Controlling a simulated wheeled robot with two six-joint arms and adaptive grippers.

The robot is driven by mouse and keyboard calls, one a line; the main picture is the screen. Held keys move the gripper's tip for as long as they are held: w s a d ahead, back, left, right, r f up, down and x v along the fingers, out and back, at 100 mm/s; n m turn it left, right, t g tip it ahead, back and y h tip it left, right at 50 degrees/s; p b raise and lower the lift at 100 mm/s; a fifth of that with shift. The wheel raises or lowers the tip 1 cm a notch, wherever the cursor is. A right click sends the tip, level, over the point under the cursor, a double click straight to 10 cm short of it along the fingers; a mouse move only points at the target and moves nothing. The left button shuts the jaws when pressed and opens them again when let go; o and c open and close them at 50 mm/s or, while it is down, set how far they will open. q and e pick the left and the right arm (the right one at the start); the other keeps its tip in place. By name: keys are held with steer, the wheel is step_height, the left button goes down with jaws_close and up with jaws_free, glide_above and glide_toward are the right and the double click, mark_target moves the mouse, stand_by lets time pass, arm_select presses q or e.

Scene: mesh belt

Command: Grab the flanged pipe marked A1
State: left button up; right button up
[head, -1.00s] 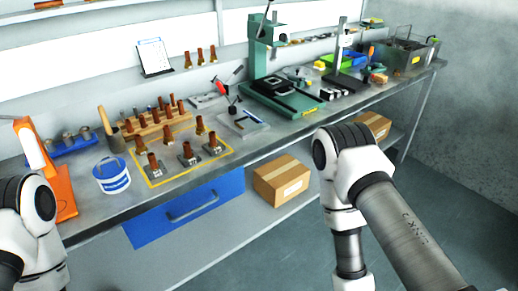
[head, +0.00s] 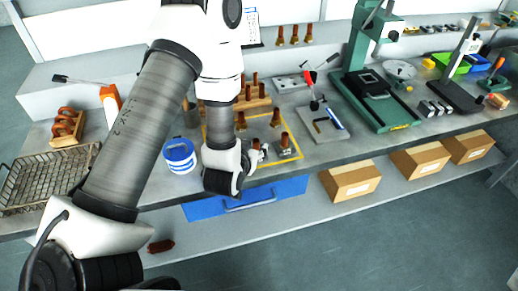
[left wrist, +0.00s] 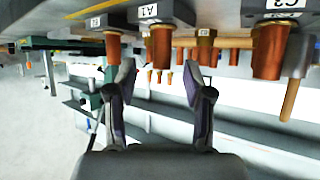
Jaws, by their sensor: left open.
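In the left wrist view, which looks upside down, the flanged pipe marked A1 (left wrist: 161,45) is a copper-coloured tube on a dark flange with a white A1 label. My left gripper (left wrist: 160,82) is open, its two fingers spread below the pipe in the picture, with nothing between them. The pipe's free end points toward the gap. In the head view my left gripper (head: 258,153) is small and partly hidden by my wrist, beside the flanged pipes at the yellow outline. I cannot tell which is A1 there. My right gripper is not in view.
Other flanged pipes stand close by, one on the left (left wrist: 113,47) and a larger one on the right (left wrist: 270,50) in the wrist view. A blue-and-white bucket (head: 180,156), a wire basket (head: 45,178) and a green press stand (head: 380,100) share the bench.

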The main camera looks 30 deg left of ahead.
mark_target(255, 146)
arm_select(q)
steer(key=x, duration=0.2)
steer(key=p+x, duration=0.1)
steer(key=x, duration=0.2)
steer(key=shift+a+f, duration=0.2)
steer(key=shift+f, duration=0.15)
steer(key=shift+s+d+r, duration=0.15)
steer(key=shift+s+r, duration=0.05)
steer(key=shift+s, duration=0.05)
steer(key=c, duration=0.3)
steer(key=shift+s+d+r, duration=0.1)
steer(key=shift+s+r, duration=0.05)
steer(key=shift+s, duration=0.1)
jaws_close()
steer(key=shift+w, duration=0.15)
